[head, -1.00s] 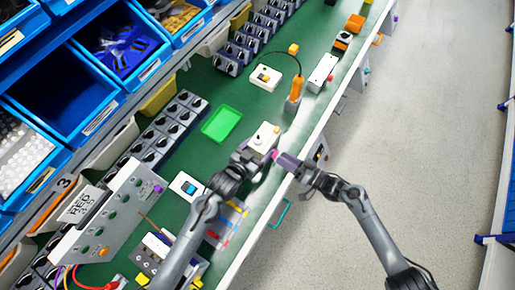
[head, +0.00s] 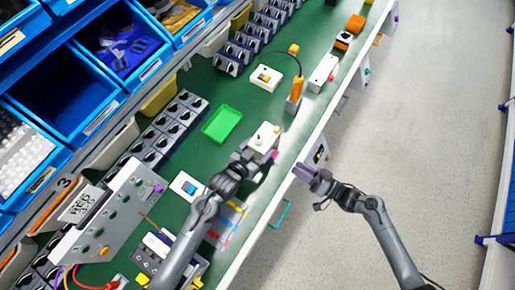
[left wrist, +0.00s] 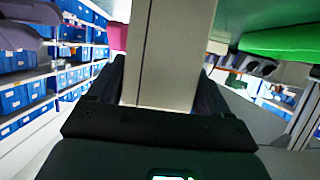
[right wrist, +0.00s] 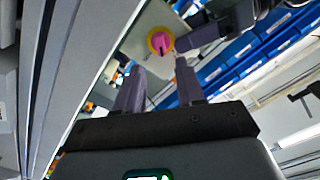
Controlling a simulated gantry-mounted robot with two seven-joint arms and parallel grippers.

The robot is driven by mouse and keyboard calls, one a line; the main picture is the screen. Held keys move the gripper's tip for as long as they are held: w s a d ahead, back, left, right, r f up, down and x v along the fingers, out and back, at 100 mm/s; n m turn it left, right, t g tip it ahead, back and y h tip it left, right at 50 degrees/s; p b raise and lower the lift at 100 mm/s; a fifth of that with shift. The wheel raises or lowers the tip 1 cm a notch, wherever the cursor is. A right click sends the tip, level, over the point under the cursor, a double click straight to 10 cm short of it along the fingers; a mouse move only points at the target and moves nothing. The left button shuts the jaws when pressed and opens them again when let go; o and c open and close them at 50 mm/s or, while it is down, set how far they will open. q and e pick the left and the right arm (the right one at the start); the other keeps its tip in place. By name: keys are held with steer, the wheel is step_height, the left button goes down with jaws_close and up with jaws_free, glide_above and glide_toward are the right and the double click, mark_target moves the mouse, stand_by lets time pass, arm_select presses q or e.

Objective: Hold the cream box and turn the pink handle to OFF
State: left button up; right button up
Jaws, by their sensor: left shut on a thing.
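The pink handle (head: 275,155) is on the box's aisle-facing side. In the right wrist view the pink handle (right wrist: 159,42) sits within a yellow ring. My right gripper (head: 302,172) is open and empty, apart from the handle and facing it. No ON or OFF lettering is readable.
An orange-handled tool (head: 296,90) and a white box (head: 323,72) stand farther along the bench edge. A green tray (head: 222,123) lies behind the cream box. A blue-buttoned white box (head: 187,186) is at left. The aisle floor (head: 400,130) is clear.

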mark_target(275, 152)
steer(key=shift+x, duration=3.9)
steer(key=shift+s, duration=0.1)
jaws_close()
